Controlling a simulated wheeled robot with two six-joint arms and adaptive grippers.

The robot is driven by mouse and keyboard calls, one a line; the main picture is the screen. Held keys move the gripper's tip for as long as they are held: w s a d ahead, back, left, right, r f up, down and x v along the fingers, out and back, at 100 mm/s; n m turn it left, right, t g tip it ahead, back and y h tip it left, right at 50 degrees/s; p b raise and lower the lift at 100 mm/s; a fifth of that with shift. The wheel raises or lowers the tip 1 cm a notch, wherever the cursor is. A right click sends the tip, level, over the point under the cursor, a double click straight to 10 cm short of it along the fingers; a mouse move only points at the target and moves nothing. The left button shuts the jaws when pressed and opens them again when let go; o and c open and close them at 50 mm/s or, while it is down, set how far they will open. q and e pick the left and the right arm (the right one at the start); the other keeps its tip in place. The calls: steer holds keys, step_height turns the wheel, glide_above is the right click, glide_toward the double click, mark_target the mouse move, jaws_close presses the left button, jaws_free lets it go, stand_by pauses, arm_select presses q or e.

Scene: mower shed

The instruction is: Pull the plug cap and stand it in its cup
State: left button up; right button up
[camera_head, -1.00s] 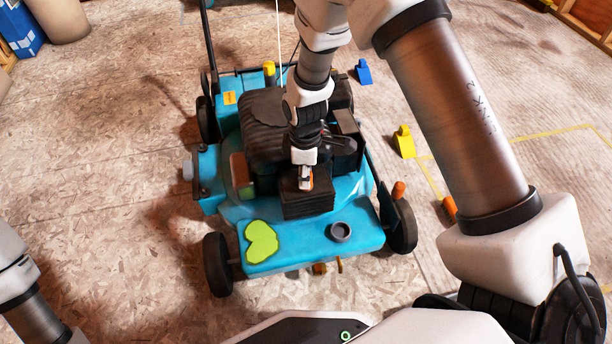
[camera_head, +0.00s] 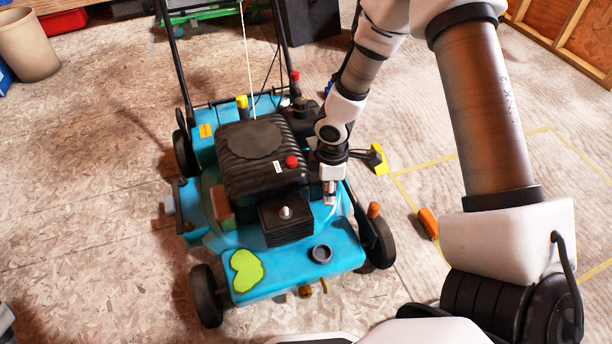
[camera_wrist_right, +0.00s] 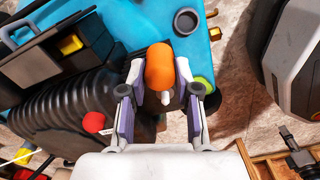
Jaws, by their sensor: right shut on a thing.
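The orange plug cap (camera_wrist_right: 160,68) is between the fingers of my right gripper (camera_wrist_right: 160,95), which is shut on it; a pale tip shows below the cap in the right wrist view. In the head view my right gripper (camera_head: 330,198) is just right of the black engine block (camera_head: 287,232), over the blue deck. A bare metal plug tip (camera_head: 285,212) stands on top of the block. The round grey cup (camera_head: 321,253) is on the front deck, nearer me than the gripper, and looks empty.
A yellow block (camera_head: 378,159) and an orange block (camera_head: 428,223) lie on the floor at right. The deck around the cup is clear.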

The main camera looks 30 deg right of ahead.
steer(key=s+d+r+p, duration=0.2)
steer(key=d+r+p, duration=0.2)
steer(key=shift+s+d+r, duration=0.25)
steer(key=shift+r, duration=0.05)
stand_by(0.6)
